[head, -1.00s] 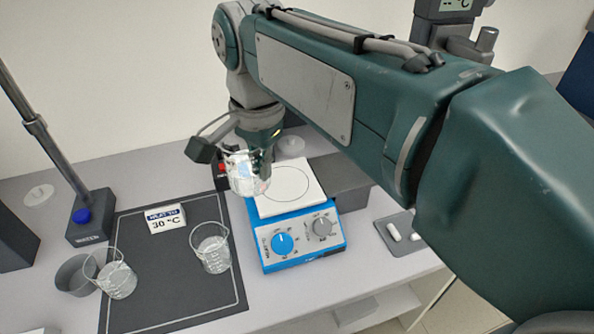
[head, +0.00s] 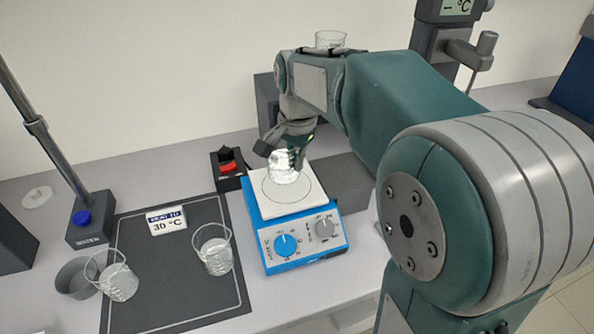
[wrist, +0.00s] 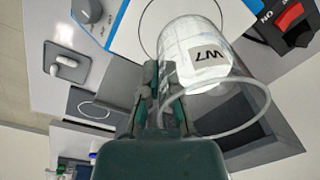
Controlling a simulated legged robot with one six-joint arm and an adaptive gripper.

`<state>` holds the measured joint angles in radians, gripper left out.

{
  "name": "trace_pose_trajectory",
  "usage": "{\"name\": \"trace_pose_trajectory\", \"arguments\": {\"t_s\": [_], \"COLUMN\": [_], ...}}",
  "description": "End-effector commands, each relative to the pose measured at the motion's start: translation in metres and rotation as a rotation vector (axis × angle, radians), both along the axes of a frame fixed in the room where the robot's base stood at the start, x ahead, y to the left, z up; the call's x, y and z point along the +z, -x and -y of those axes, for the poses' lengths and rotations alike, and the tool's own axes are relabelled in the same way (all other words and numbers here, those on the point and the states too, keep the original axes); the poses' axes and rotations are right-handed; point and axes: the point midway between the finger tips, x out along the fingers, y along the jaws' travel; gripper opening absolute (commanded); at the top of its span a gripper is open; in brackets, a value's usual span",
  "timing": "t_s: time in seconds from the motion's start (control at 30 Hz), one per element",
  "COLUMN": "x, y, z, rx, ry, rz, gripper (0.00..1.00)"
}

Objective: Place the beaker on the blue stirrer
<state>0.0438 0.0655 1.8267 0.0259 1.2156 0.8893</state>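A clear glass beaker (head: 284,167) with a white label shows over the back part of the blue stirrer's white top plate. The blue stirrer (head: 295,240) has a white plate with a drawn circle, a blue knob and a grey knob. Whether the beaker's base touches the plate I cannot tell.
Two other beakers (head: 217,256) (head: 119,281) stand on a dark mat (head: 180,290) at the left, beside a 30 °C sign (head: 167,220) and a grey cup (head: 75,279). A stand with a rod (head: 50,150) is far left.

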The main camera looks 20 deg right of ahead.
Motion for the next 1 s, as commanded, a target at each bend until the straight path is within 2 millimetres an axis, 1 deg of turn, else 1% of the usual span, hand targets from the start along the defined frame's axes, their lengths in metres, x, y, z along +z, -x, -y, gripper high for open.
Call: {"name": "trace_pose_trajectory", "arguments": {"t_s": [0.03, 0.1, 0.2, 0.57, 0.6, 0.67, 1.0], "x": [-0.007, -0.02, -0.031, -0.036, -0.036, -0.036, -0.036], "y": [-0.003, -0.002, -0.002, -0.002, -0.002, -0.002, -0.002], "z": [0.005, 0.004, 0.005, 0.004, 0.004, 0.004, 0.004], "rx": [-0.003, -0.001, -0.001, -0.001, -0.001, -0.001, -0.001], "ry": [-0.001, -0.002, -0.002, -0.002, -0.001, -0.001, -0.002], "rz": [-0.004, -0.006, -0.004, -0.001, -0.002, -0.002, -0.001], "gripper": [0.0, 0.0, 0.0, 0.0, 0.17, 0.43, 0.43]}}
